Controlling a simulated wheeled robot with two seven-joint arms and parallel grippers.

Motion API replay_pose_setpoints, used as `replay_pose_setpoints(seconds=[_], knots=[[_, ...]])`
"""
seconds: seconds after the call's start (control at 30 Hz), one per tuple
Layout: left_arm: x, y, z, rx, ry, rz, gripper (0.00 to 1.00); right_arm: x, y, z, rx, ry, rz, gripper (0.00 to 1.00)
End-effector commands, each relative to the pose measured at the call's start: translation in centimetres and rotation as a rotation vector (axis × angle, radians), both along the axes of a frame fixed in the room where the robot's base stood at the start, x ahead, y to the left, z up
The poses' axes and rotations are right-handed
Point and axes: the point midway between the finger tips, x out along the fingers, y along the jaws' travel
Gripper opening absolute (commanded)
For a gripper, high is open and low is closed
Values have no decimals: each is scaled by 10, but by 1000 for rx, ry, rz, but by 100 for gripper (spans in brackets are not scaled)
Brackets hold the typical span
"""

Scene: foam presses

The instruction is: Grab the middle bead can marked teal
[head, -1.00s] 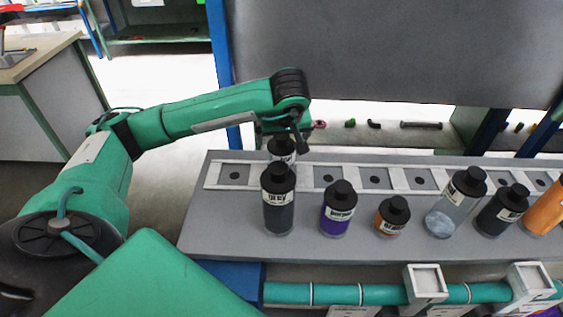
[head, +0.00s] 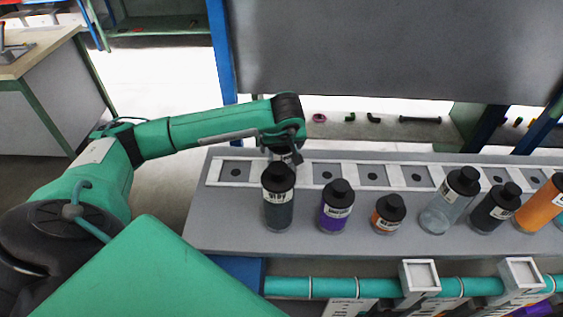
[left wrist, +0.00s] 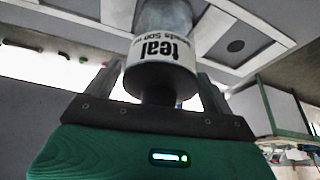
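The bead can marked teal (left wrist: 162,52) fills the top middle of the left wrist view, with its white label upside down and its black neck towards my palm. My left gripper (left wrist: 160,80) has one finger on each side of it. The fingers stand wide apart, and I cannot tell whether they touch the can. In the head view my left gripper (head: 286,150) is down over the left end of the grey bench, behind a dark can (head: 278,208). That can and the gripper hide most of the teal can there. My right gripper is not in view.
On the grey bench (head: 225,225) a purple can (head: 334,218), a small orange can (head: 387,224), a clear-grey can (head: 443,213), a black can (head: 490,216) and a large orange can (head: 540,208) stand in a row. Square recesses (head: 372,175) run behind. A dark panel (head: 400,60) rises at the back.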

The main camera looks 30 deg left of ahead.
Motion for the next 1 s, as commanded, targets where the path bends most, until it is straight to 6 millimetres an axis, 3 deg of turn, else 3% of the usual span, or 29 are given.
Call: replay_pose_setpoints(seconds=[0.03,0.3,0.33,0.37,0.77,0.87,1.0], knots=[[0,0,0,0,0,0,75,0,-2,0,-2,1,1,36],[0,0,0,0,0,0,22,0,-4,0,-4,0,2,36],[0,0,1,0,-1,1,22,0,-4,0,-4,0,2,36],[0,0,1,0,-1,1,16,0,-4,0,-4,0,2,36],[1,0,14,0,-4,1,16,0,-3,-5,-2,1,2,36],[1,1,29,1,-6,1,16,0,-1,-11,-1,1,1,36],[2,0,64,0,-10,0,16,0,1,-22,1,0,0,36]])
